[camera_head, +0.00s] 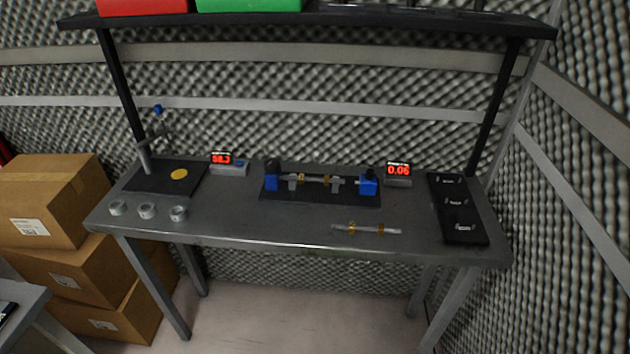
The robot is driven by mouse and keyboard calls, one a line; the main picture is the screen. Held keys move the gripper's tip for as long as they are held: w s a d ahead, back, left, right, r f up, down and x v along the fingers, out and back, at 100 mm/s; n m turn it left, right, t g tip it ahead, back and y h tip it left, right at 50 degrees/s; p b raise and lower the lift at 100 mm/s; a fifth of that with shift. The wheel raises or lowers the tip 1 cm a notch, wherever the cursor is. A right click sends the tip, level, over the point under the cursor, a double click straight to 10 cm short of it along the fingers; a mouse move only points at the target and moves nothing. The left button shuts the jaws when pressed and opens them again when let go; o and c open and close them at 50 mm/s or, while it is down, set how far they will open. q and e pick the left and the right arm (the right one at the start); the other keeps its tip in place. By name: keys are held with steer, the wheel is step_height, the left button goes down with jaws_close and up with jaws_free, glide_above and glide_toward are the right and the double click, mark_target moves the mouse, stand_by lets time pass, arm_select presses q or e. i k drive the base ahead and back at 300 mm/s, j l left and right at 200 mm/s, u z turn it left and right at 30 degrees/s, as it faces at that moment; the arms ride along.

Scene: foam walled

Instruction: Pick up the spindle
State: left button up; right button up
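A thin silver spindle (385,231) with gold-coloured bands lies flat near the front edge of the grey metal table (270,222), right of the middle. A similar rod with gold bands (318,179) sits across a fixture with blue end blocks (368,183) on a dark base plate behind it. I cannot tell from the picture which of the two the task means.
Small metal cups (147,211) stand at the front left, by a black mat with a yellow disc (179,174) and a stand. Red displays (398,170) sit behind. A black tray (459,221) lies at right. A shelf (330,19) hangs overhead. Boxes (52,200) are left.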

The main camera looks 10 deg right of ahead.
mark_target(302, 178)
steer(key=i+j+z, duration=0.25)
steer(key=z, duration=0.2)
steer(key=i+j+z, duration=0.15)
steer(key=j+z, duration=0.35)
